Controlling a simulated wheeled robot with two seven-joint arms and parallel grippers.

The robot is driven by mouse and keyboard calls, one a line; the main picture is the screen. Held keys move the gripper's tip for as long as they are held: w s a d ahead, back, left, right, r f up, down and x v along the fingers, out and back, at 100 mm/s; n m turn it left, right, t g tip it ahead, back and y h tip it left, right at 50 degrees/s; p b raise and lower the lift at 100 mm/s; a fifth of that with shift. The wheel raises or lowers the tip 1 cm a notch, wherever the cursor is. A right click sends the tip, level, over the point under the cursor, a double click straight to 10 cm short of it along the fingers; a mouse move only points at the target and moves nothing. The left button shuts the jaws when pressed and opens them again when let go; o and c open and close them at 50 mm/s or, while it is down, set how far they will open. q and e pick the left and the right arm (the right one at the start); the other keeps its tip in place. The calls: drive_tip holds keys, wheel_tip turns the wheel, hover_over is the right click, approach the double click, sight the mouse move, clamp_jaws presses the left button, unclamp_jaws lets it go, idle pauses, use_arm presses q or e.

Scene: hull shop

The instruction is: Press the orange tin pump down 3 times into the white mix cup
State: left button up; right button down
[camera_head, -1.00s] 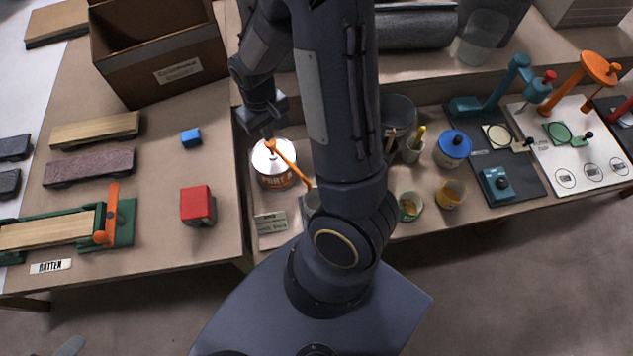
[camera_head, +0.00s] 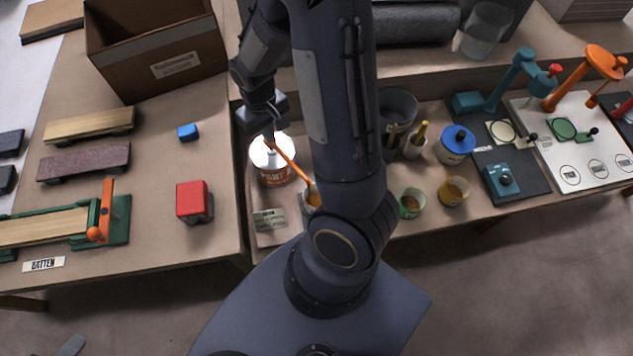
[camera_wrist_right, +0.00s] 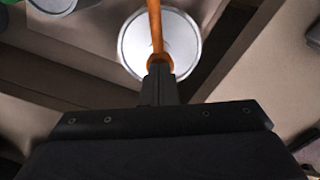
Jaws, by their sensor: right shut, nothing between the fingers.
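The orange tin pump (camera_head: 287,153) stands on a white tin (camera_head: 273,178) with an orange band. Its spout slants down to the right toward the mix cup (camera_head: 306,213), which my right arm partly hides. Orange shows at the cup's mouth. My right gripper (camera_head: 268,133) is shut and empty at the pump's top. In the right wrist view, its closed fingertips (camera_wrist_right: 159,72) are over the orange pump head (camera_wrist_right: 156,40), with the tin's round lid (camera_wrist_right: 185,45) below. I cannot tell whether they touch the pump. My left gripper is not in view.
A label card (camera_head: 270,219) lies in front of the tin. A red block (camera_head: 191,200) and a blue block (camera_head: 188,132) are on the left bench. A grey bucket (camera_head: 400,103), a blue-lidded jar (camera_head: 454,147) and small cups (camera_head: 411,204) stand right of my arm.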

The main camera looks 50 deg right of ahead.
idle(0.3)
drive_tip(key=shift+r+p, duration=1.3)
drive_tip(key=shift+r, duration=0.05)
drive_tip(key=shift+f, duration=0.1)
drive_tip(key=shift+f+b, duration=1.2)
drive_tip(key=shift+f, duration=0.15)
drive_tip(key=shift+r+p, duration=1.2)
drive_tip(key=shift+r, duration=0.25)
drive_tip(key=shift+f, duration=0.1)
